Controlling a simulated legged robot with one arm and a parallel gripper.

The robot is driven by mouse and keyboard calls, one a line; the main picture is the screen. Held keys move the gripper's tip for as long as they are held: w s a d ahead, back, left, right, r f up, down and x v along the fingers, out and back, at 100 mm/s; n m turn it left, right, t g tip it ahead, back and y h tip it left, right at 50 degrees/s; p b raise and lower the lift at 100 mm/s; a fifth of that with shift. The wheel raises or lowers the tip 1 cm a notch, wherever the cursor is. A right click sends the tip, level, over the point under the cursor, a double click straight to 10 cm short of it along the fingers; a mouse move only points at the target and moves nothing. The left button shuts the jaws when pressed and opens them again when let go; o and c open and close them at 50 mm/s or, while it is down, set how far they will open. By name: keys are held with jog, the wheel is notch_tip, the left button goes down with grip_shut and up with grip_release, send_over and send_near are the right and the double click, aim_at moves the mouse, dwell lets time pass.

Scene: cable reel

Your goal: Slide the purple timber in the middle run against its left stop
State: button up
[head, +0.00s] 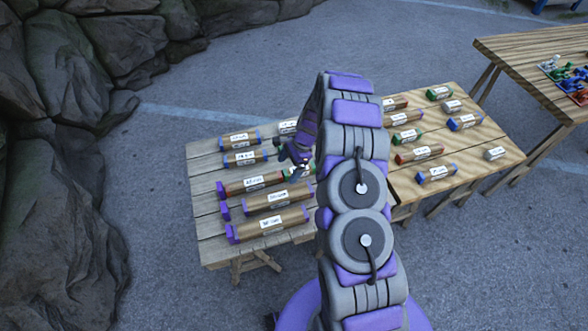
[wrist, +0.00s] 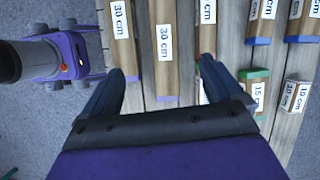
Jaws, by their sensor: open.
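The purple-ended timber in the middle run (head: 278,197) lies on the left table, labelled 30 cm in the wrist view (wrist: 164,50). A gap shows between its left end and the purple block at the run's left (head: 225,210). The front purple timber (head: 268,225) has its left end at its own purple block (head: 232,233). My gripper (head: 298,170) is above the table. In the wrist view my open fingers (wrist: 163,75) lie on either side of the middle timber's purple right end (wrist: 167,98). Nothing is held; finger height above the timber is unclear.
A red-ended timber (head: 250,183) lies just behind the middle run. Green (wrist: 255,73) and blue-ended pieces (head: 240,139) lie farther back. A second table (head: 470,147) with more pieces stands right. Rocks (head: 60,200) line the left.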

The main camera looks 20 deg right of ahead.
aim_at(278, 195)
jog(key=shift+m, duration=0.6)
jog(key=shift+w+d+f, duration=0.15)
jog(key=shift+d+f, duration=0.45)
jog(key=shift+f, duration=0.35)
jog(key=shift+w+d+f, duration=0.15)
jog(key=shift+d+f, duration=0.4)
jog(key=shift+f, duration=0.4)
jog(key=shift+a+f, duration=0.1)
jog(key=b+x, duration=0.3)
jog(key=x, duration=1.4)
jog(key=shift+w+a+f, duration=0.1)
jog(key=shift+a, duration=0.15)
jog(key=shift+c, duration=0.3)
jog(key=c, duration=1.3)
jog(key=shift+o, duration=0.2)
